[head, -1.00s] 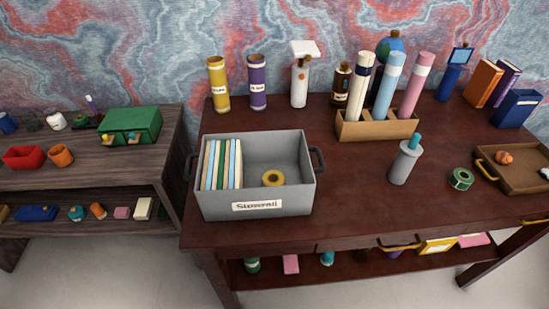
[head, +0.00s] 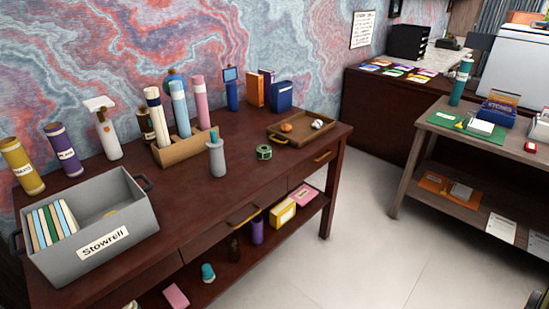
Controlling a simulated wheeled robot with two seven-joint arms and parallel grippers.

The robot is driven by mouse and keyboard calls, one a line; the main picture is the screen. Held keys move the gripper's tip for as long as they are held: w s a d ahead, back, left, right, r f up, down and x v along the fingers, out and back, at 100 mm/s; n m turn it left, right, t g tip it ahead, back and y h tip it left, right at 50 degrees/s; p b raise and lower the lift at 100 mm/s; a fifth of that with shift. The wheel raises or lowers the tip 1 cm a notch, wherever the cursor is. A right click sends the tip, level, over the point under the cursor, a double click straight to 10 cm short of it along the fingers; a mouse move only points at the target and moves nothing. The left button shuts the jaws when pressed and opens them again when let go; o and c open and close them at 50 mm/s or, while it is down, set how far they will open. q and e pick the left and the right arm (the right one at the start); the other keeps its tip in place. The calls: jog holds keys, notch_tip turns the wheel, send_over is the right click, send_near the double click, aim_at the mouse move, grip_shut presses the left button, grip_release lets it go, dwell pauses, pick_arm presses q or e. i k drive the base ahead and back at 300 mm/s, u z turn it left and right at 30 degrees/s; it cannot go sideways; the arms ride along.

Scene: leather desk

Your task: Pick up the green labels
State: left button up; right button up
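A small green roll (head: 264,152) with a pale centre lies on the dark red-brown desk (head: 235,180), in front of the wooden tray; it may be the green labels, but I cannot read any marking on it. Several flat coloured packets or cards (head: 396,72) lie on the dark far counter, too small to read. Neither of my grippers shows in the head view.
A grey bin (head: 150,220) with upright folders stands at the desk's left. A grey bottle (head: 216,158) stands left of the roll, and a wooden tray (head: 283,140) behind it. A shelf unit (head: 425,150) with a green mat (head: 462,128) stands at right. Open floor lies between.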

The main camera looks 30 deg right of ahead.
aim_at(263, 152)
jog(key=z, duration=0.75)
jog(key=i, duration=1.2)
jog(key=z, duration=0.15)
jog(key=k, duration=0.5)
jog(key=z, duration=0.3)
